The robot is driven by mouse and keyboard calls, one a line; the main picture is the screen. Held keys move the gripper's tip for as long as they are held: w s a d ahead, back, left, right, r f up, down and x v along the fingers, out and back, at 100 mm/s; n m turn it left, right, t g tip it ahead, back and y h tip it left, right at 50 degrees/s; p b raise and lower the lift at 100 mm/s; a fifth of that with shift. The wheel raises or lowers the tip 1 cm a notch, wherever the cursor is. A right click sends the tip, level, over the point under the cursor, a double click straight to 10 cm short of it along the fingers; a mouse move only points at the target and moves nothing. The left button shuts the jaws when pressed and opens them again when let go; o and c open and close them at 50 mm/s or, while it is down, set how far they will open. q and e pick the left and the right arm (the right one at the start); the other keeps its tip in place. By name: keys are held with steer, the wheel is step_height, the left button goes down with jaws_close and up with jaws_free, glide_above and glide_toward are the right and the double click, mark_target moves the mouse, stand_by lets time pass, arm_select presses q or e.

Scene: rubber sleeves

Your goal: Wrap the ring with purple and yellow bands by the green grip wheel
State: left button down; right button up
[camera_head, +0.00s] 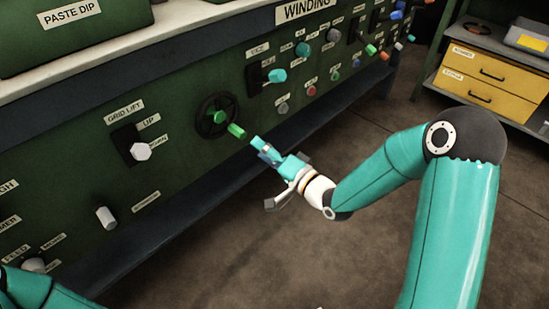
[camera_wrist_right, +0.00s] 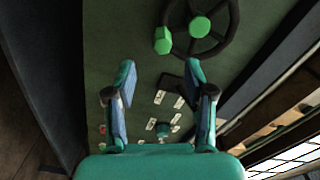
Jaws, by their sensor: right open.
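The dark hand wheel (camera_head: 205,129) is on the green panel, with a green hub (camera_head: 220,117) and a green grip (camera_head: 236,131) sticking out from its rim. In the right wrist view the wheel (camera_wrist_right: 235,22), its hub (camera_wrist_right: 200,27) and its grip (camera_wrist_right: 162,40) show at the top. My right gripper (camera_head: 259,146) is open and empty, just to the lower right of the grip and apart from it. In the wrist view its fingers (camera_wrist_right: 160,80) are spread below the grip. I see no ring with purple and yellow bands. My left gripper is not in view.
A grid lift switch with a white knob (camera_head: 141,151) is left of the wheel. A teal-knobbed lever (camera_head: 277,75) and several coloured knobs are to its right. A dark ledge (camera_head: 150,225) runs below the panel. A yellow-drawered cabinet (camera_head: 488,75) stands at the right. The floor between is clear.

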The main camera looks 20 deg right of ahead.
steer(key=v, duration=0.4)
stand_by(0.4)
